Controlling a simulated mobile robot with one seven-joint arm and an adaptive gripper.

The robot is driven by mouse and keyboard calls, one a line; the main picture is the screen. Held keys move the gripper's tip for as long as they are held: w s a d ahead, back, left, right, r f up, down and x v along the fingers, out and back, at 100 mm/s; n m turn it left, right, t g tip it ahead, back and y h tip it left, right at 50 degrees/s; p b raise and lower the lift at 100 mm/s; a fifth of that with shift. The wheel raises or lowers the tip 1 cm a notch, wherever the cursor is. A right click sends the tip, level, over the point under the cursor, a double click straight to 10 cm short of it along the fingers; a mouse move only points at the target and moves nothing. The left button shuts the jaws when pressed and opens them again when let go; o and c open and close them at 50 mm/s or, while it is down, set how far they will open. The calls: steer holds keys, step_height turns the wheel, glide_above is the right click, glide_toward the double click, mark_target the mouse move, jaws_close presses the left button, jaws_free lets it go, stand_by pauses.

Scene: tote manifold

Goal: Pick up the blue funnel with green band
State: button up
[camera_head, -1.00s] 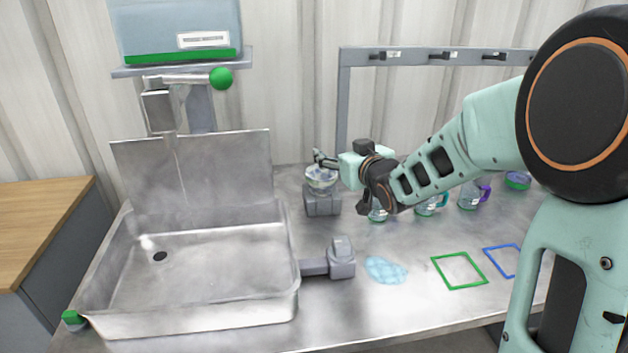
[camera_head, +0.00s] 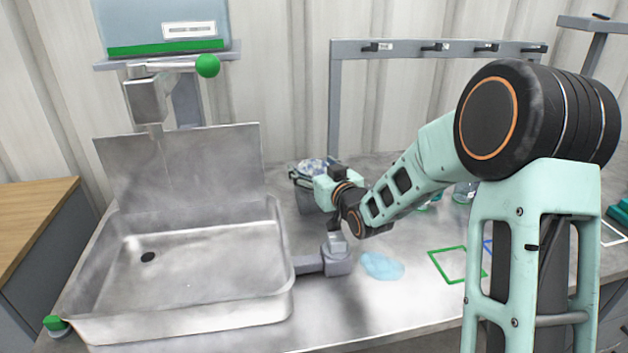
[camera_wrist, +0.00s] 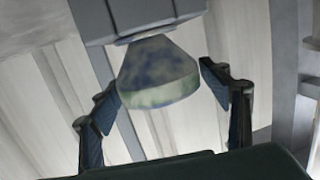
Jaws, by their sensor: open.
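A funnel-shaped piece (camera_wrist: 158,75) with mottled blue and pale green patches shows in the wrist view, its narrow end against a grey block (camera_wrist: 140,14). My gripper (camera_wrist: 161,88) is open, with one finger on each side of the piece and gaps visible.
The metal sink (camera_head: 185,262) is at left, with a grey fixture (camera_head: 337,256) at its right edge. A light blue patch (camera_head: 381,265) and a green square outline (camera_head: 458,266) lie on the counter. A grey rack (camera_head: 440,47) stands behind.

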mark_target(308, 163)
steer(key=x, duration=0.5)
steer(key=shift+c, duration=0.5)
steer(key=shift+s, duration=0.1)
steer(key=c, duration=1.1)
steer(key=shift+c, duration=1.1)
